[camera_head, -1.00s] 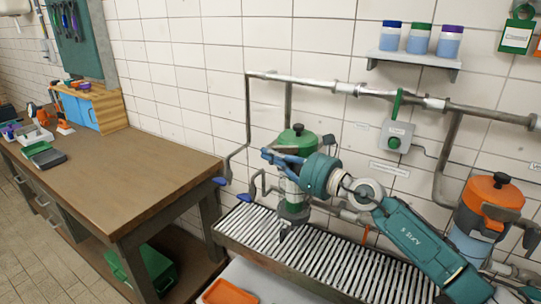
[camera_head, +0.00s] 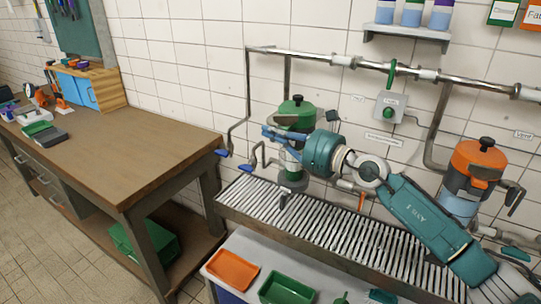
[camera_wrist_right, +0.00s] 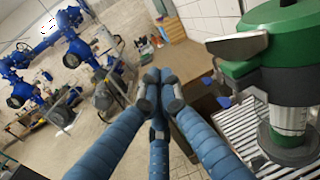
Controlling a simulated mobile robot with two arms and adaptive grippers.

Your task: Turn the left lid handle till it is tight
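The left canister (camera_head: 292,175) has a green lid (camera_head: 298,107) with a dark knob on top. In the right wrist view the green lid (camera_wrist_right: 290,45) is at the upper right, and its pale grey handle (camera_wrist_right: 237,44) sticks out to the left. My right gripper (camera_head: 267,131) reaches across the front of the canister just below the lid and partly hides it. In the right wrist view its blue fingers (camera_wrist_right: 162,78) are drawn together with nothing seen between them, left of the handle and apart from it. My left gripper is in neither view.
A second canister with an orange lid (camera_head: 478,158) stands at the right. Metal pipes (camera_head: 320,58) run along the tiled wall above. A slatted grate (camera_head: 330,230) lies below. A brown workbench (camera_head: 120,150) stands left, and orange (camera_head: 232,270) and green (camera_head: 287,290) trays lie in front.

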